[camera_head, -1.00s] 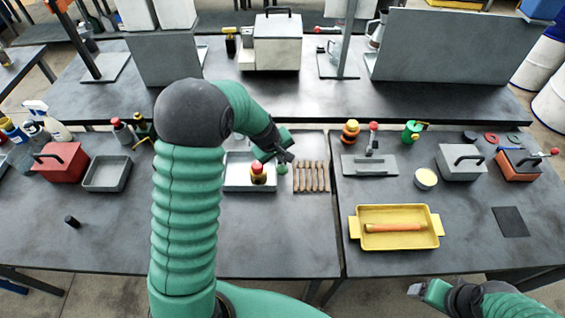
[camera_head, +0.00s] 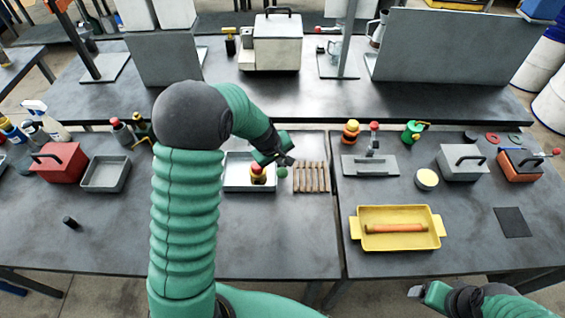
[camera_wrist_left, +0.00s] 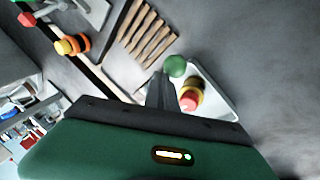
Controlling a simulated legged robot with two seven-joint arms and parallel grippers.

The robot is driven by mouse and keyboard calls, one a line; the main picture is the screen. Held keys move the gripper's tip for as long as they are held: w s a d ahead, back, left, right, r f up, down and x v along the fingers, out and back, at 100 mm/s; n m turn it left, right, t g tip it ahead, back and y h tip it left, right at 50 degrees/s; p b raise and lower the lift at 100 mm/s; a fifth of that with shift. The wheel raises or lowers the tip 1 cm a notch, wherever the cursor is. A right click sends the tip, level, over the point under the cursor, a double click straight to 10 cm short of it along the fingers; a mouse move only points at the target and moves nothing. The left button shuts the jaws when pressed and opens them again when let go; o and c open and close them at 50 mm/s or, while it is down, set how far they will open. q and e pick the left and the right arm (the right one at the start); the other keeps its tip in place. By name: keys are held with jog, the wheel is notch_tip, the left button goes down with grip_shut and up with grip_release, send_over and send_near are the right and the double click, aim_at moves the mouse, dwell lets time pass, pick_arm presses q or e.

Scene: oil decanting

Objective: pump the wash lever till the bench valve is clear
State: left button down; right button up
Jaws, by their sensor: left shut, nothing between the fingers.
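A red and yellow valve-like piece (camera_head: 258,174) stands upright in a white tray (camera_head: 235,183); both also show in the wrist view, as the piece (camera_wrist_left: 190,93) and the tray (camera_wrist_left: 222,97). A green ball knob (camera_head: 282,172) is at the tray's right edge, and I see it too in the wrist view (camera_wrist_left: 175,66). Whether this knob belongs to the wash lever I cannot tell; any stem is hidden. My left gripper (camera_head: 288,160) is shut and empty, its fingertips close by the green knob. Contact is unclear. My right gripper (camera_head: 418,291) is low at the front right, away from these things.
A slatted wooden rack (camera_head: 311,177) lies right of the white tray. Further right are a red-knobbed lever on a grey plate (camera_head: 359,165) and a yellow tray (camera_head: 400,241) holding an orange rod. My left arm covers part of the left bench. The bench front is mostly clear.

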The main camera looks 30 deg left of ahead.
aim_at(282, 170)
pick_arm(q)
jog(key=shift+s+d+f+b, duration=0.2)
jog(key=shift+s+f+b, duration=0.15)
jog(key=shift+f+b, duration=0.4)
jog(key=shift+s+d+f+b, duration=0.2)
jog(key=shift+s+f+b, duration=0.1)
jog(key=shift+f+b, duration=0.45)
dwell(1.3)
dwell(0.5)
jog(key=shift+w+a+r+p, duration=0.1)
jog(key=shift+w+r+p, duration=0.1)
jog(key=shift+r+p, duration=0.45)
jog(key=shift+w+a+r+p, duration=0.1)
jog(key=shift+w+r+p, duration=0.05)
jog(key=shift+r+p, duration=0.4)
jog(key=shift+w+a+r+p, duration=0.25)
jog(key=shift+w+r+p, duration=0.1)
jog(key=shift+r+p, duration=0.35)
jog(key=shift+w+a+r+p, duration=0.2)
jog(key=shift+w+r+p, duration=0.1)
jog(key=shift+r+p, duration=0.3)
jog(key=shift+w+a+r+p, duration=0.1)
jog(key=shift+w+r+p, duration=0.1)
jog(key=shift+r+p, duration=0.25)
jog(key=r+p, duration=0.1)
jog(key=w+r+p, duration=0.1)
jog(key=r, duration=0.1)
jog(key=w+a+r+p, duration=0.1)
jog(key=p, duration=0.1)
jog(key=shift+r, duration=0.2)
